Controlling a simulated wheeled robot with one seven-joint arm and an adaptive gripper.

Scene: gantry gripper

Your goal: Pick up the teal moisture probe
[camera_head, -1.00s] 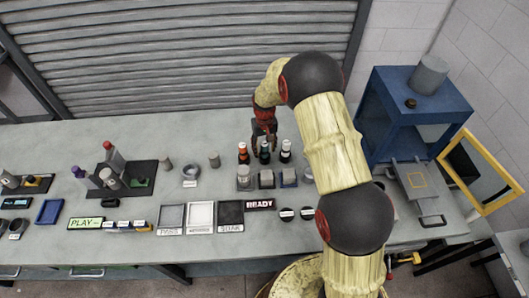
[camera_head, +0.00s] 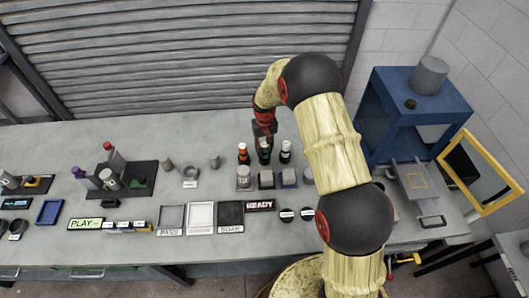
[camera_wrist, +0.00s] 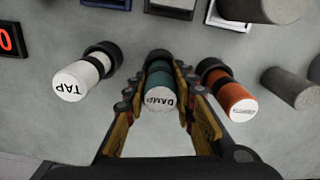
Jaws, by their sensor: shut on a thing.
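The teal moisture probe (camera_wrist: 160,85) has a white end cap reading DAMP and a dark collar. In the wrist view it is upright between the fingers of my gripper (camera_wrist: 158,103), which is shut on it. In the head view the probe (camera_head: 264,156) shows just below my gripper (camera_head: 265,137), its upper part partly hidden. An orange probe (camera_wrist: 230,95) stands to its right and a white probe marked TAP (camera_wrist: 78,80) to its left in the wrist view, each in a dark collar and apart from the fingers.
Grey cylinders (camera_wrist: 290,88) stand beyond the orange probe in the wrist view. A blue frame (camera_head: 385,115) with an open yellow-edged door (camera_head: 482,170) is at the right. Bench behind the probes is clear.

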